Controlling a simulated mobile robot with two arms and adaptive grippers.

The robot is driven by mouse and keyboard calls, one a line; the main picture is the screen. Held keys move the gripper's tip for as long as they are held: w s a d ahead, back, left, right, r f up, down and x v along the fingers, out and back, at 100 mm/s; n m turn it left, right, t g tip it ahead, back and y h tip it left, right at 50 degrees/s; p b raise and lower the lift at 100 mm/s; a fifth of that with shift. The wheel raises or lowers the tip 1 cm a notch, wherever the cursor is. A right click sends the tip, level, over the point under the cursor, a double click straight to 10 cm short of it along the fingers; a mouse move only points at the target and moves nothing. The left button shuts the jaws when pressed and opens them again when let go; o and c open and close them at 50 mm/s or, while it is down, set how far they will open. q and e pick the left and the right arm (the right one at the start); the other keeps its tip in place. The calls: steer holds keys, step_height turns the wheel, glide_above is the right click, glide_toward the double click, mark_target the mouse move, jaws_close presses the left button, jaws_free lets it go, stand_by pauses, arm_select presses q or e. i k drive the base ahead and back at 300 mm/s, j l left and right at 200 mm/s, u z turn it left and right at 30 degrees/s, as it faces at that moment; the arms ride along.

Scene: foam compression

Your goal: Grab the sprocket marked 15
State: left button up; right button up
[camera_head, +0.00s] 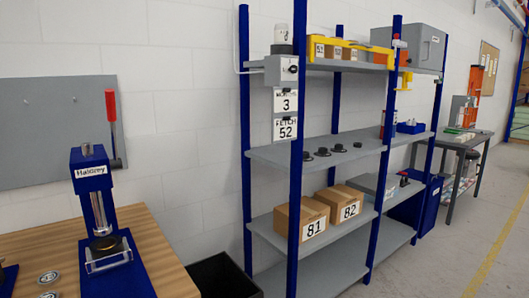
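Several small dark round pieces sit on the middle shelf of the blue and grey rack, among them one at the left end (307,156), one beside it (323,152) and one further right (339,147). They look like they could be sprockets, but they are too small for any number to be read. I cannot tell which is marked 15. Two small metallic discs (48,277) lie on the wooden bench at the lower left, also without a readable mark. Neither of my grippers is in view.
A blue press labelled Halozey (92,170) stands on the wooden bench (165,262). The rack (262,155) holds boxes marked 81 (303,218) and 82 (345,204) lower down. A black bin (222,277) stands between bench and rack. Open floor (440,260) lies at right.

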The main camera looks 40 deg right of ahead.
mark_target(306, 156)
steer(key=i+l+z, duration=0.1)
steer(key=z, duration=0.25)
steer(key=i+l+z, duration=0.1)
steer(key=z, duration=0.2)
steer(key=i+l+z, duration=0.15)
steer(key=z, duration=0.2)
